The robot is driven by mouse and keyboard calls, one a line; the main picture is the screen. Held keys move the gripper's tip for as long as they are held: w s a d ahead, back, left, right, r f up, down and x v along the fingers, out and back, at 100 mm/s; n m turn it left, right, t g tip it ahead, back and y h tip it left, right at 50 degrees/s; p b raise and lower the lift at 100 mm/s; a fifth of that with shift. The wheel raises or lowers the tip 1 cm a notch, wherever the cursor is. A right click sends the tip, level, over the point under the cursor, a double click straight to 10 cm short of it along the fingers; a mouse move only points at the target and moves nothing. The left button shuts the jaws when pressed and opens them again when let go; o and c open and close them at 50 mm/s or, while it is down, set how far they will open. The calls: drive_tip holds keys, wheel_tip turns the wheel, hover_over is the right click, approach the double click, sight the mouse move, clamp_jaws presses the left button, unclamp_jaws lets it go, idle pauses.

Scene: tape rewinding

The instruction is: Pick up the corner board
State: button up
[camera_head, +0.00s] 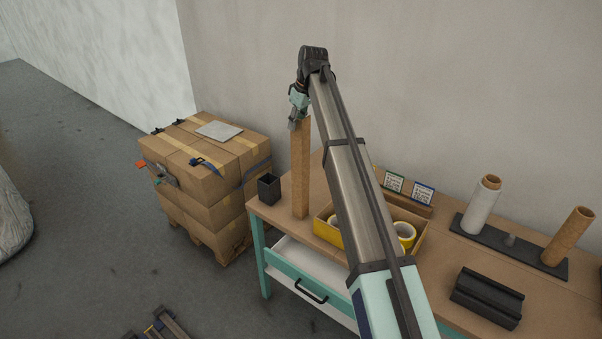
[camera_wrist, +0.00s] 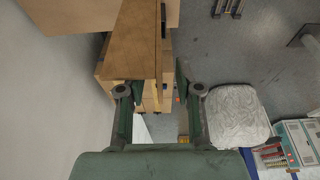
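My gripper (camera_head: 293,124) is at the board's upper left edge. In the wrist view, the board (camera_wrist: 137,42) runs from the top edge down to the left finger, overlapping it. The fingers of my gripper (camera_wrist: 159,90) are spread, with a wide gap beside the right finger. Whether the left finger touches the board is unclear.
Strapped cartons (camera_head: 205,175) stand on a pallet to the left. A black holder (camera_head: 487,297) and rolls on a dark base (camera_head: 509,247) occupy the bench's right.

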drive_tip(key=x, duration=0.3)
drive_tip(key=shift+f+p, duration=0.2)
drive_tip(key=shift+p, duration=0.2)
clamp_jaws()
drive_tip(key=shift+r, duration=0.1)
